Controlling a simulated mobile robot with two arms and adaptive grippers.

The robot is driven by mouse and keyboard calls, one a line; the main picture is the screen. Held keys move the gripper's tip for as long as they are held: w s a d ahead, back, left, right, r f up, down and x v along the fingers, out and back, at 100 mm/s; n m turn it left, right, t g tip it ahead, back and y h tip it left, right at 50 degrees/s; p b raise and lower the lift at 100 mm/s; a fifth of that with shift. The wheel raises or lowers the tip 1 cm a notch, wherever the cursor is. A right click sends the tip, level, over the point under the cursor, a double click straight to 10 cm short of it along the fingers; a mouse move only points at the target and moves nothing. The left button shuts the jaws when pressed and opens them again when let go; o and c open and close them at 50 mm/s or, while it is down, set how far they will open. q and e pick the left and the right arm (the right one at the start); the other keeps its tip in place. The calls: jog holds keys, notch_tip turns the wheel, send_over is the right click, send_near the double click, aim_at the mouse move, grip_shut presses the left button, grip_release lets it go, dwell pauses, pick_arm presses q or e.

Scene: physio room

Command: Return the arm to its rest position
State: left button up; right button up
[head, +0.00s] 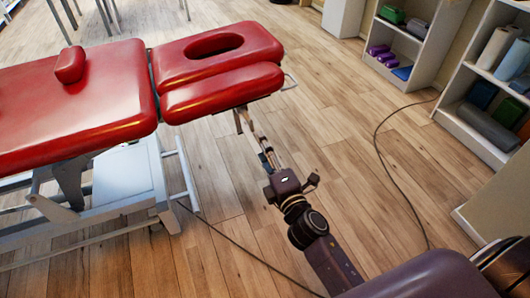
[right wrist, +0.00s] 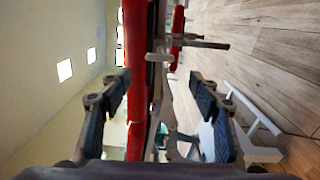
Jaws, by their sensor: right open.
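My right arm reaches up from the lower right in the head view. Its gripper (head: 267,158) is beside the front end of the red treatment table (head: 75,100), near the split headrest cushion (head: 222,92). In the right wrist view my right gripper (right wrist: 160,98) has its two dark fingers spread wide, with nothing held between them. The red table padding (right wrist: 136,75) shows edge-on beyond the fingers, in a picture turned sideways. My left gripper is not in view.
A small red bolster (head: 70,64) lies on the table. White shelves (head: 430,45) with rolled mats and blocks stand at the right. A dark cable (head: 385,170) runs across the wooden floor. The floor between table and shelves is otherwise clear.

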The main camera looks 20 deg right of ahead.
jog(key=shift+s, duration=0.75)
jog(key=shift+d, duration=0.1)
